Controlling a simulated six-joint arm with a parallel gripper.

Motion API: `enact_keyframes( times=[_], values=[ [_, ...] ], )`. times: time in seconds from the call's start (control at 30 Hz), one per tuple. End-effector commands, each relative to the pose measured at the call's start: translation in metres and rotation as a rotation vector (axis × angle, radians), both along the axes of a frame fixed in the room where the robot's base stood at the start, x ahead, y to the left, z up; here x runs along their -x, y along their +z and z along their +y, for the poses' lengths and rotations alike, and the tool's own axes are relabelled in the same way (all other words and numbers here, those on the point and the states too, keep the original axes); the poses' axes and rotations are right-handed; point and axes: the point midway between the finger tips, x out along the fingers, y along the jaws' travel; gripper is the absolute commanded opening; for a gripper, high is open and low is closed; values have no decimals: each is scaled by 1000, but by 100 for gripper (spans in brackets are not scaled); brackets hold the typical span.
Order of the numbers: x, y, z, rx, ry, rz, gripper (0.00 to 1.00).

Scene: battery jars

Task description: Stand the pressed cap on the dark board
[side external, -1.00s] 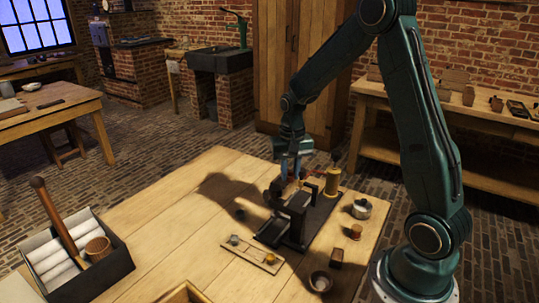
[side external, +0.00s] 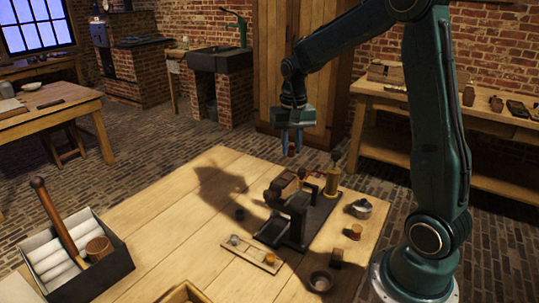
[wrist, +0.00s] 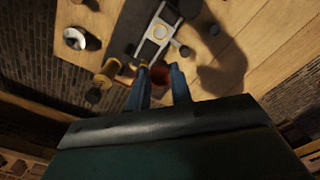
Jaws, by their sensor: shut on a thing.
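My gripper (side external: 291,148) is high above the far end of the table, shut on a small reddish-brown piece that looks like the cap (side external: 291,151). The cap also shows between the blue fingers in the wrist view (wrist: 160,77), partly hidden by them. The dark board (side external: 322,216) lies on the table below and to the right, with a dark press (side external: 298,212) standing on it. The board shows as a dark strip in the wrist view (wrist: 125,32). The held piece is clear of the board and the press.
A brass cylinder (side external: 333,182) stands at the board's far end. A metal pot (side external: 361,209), a copper piece (side external: 355,232) and a dark bowl (side external: 320,282) stand to the right and front. A small wooden tray (side external: 250,252) lies left of the board. The table's left middle is clear.

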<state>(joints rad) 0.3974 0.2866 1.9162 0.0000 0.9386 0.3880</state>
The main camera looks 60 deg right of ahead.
Motion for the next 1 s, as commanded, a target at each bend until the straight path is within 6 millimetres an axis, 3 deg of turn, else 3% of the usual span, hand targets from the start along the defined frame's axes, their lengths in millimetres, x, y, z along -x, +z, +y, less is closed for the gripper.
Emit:
enact_keyframes(
  times=[0.47, 0.67, 1.0],
  values=[
    [-8, 0, -8, -1, -1, 1, 1],
    [-27, 1, -29, 0, -1, 0, 1],
    [-67, 0, -86, 0, 0, 0, 1]
  ],
)
